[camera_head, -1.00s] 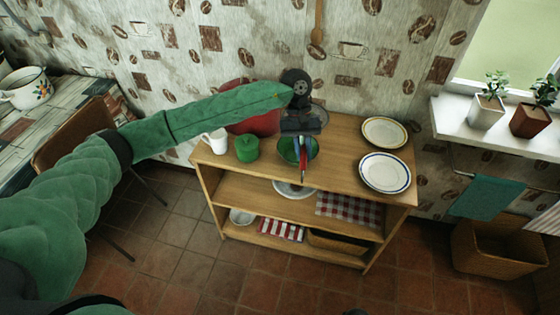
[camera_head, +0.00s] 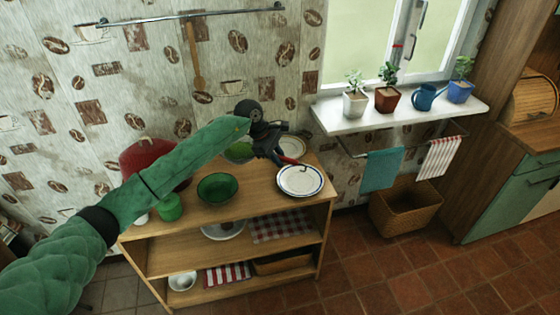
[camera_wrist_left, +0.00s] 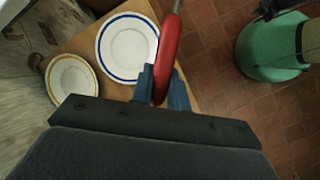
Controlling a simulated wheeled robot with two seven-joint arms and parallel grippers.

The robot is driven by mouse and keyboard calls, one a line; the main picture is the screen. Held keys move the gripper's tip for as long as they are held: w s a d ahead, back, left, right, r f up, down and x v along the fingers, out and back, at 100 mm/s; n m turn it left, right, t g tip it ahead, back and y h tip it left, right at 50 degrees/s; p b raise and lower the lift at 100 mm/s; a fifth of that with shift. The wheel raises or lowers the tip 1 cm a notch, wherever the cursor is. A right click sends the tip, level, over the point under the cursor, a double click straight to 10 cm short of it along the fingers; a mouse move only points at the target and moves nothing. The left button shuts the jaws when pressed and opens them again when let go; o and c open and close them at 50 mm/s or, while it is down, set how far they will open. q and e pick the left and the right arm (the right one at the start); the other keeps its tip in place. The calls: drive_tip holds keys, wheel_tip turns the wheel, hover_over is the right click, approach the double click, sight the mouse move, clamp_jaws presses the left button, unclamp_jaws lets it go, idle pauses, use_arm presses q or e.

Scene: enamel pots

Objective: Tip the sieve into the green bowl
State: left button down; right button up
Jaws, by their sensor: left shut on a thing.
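The green bowl (camera_head: 217,188) stands upright on the top of the wooden shelf unit, left of the plates; its inside looks empty. My left gripper (camera_head: 277,156) is above the right part of the shelf top, right of the bowl. It is shut on a red handle (camera_wrist_left: 167,55), which points right and ends in a small metal loop. A rounded green patch (camera_head: 240,151) shows behind my wrist, at the other side of the gripper; it may be the sieve or its contents, mostly hidden. The wrist view does not show the sieve's basket. My right gripper is out of view.
A blue-rimmed plate (camera_head: 300,180) lies below the gripper, with a yellow-rimmed plate (camera_head: 292,146) behind it. A green pot (camera_head: 169,207) stands left of the bowl, and a red pot (camera_head: 135,157) stands behind my arm. A windowsill (camera_head: 390,122) with potted plants is at the right.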

use_arm(q)
drive_tip(key=shift+s+a+r+n+t, duration=0.1)
drive_tip(key=shift+r+n+t, duration=0.05)
drive_tip(key=shift+n+t, duration=0.2)
drive_tip(key=shift+s+a+t+h, duration=0.15)
drive_tip(key=shift+t+h, duration=0.2)
drive_tip(key=shift+h, duration=0.75)
drive_tip(key=shift+s+a+r+t+h, duration=0.1)
drive_tip(key=shift+a+r+t+h, duration=0.1)
drive_tip(key=shift+r+h, duration=0.3)
drive_tip(key=shift+a+r+t+h, duration=0.1)
drive_tip(key=shift+a+r+h, duration=0.1)
drive_tip(key=shift+r+h, duration=0.25)
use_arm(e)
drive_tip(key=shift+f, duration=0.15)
use_arm(q)
drive_tip(key=shift+s+a+r+h+b, duration=0.2)
drive_tip(key=shift+r+h+b, duration=0.25)
drive_tip(key=shift+b, duration=0.6)
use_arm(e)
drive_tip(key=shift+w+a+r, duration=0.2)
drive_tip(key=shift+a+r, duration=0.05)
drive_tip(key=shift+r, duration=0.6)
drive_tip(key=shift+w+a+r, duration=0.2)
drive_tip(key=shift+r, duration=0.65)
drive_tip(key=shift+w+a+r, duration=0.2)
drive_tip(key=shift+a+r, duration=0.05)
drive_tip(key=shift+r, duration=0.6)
use_arm(q)
drive_tip(key=shift+r, duration=0.1)
